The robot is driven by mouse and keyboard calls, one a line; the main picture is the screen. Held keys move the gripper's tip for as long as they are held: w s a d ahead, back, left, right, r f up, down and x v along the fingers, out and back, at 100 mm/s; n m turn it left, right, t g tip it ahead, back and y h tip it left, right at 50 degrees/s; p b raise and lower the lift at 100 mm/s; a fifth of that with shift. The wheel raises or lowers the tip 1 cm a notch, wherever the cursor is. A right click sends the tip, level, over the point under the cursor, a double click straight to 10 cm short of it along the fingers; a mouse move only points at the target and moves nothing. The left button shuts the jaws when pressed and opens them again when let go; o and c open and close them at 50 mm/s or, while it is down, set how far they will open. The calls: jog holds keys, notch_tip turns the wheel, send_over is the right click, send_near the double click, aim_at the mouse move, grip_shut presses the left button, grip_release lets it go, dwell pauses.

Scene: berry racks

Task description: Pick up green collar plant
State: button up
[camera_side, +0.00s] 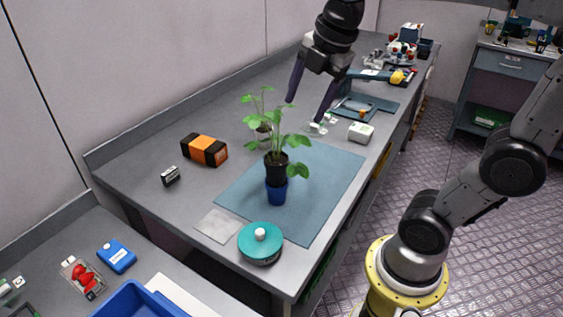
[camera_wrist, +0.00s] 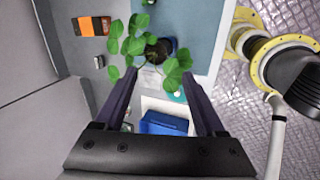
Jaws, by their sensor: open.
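A leafy green plant (camera_side: 277,143) stands in a black pot (camera_side: 277,170) on a blue base (camera_side: 277,191), on the blue-grey mat. A second, smaller plant (camera_side: 262,108) stands behind it, its pot partly hidden by leaves. I cannot make out a green collar on either. My gripper (camera_side: 304,110) is open and empty, pointing down, above and behind the front plant. In the wrist view a leafy plant (camera_wrist: 135,45) shows beyond my open fingers (camera_wrist: 160,78), with a dark pot (camera_wrist: 157,50); nothing is between the fingers.
The mat (camera_side: 325,185) has free room right of the plant. A teal-lidded round container (camera_side: 260,243) stands at the front. An orange and black box (camera_side: 204,150) and a small black and white box (camera_side: 171,176) lie left. A white box (camera_side: 360,132) stands near the right edge.

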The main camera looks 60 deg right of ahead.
jog(key=w+d+f+n+g, duration=0.1)
jog(key=w+d+n, duration=0.25)
jog(key=w, duration=0.25)
jog(key=g, duration=0.3)
send_over(280, 149)
notch_tip(280, 149, down, 9)
notch_tip(280, 149, down, 8)
jog(key=shift+s+r, duration=0.1)
jog(key=shift+r, duration=0.15)
jog(key=shift+s+f, duration=0.2)
jog(key=shift+f, duration=2.7)
jog(key=shift+c, duration=0.2)
grip_shut()
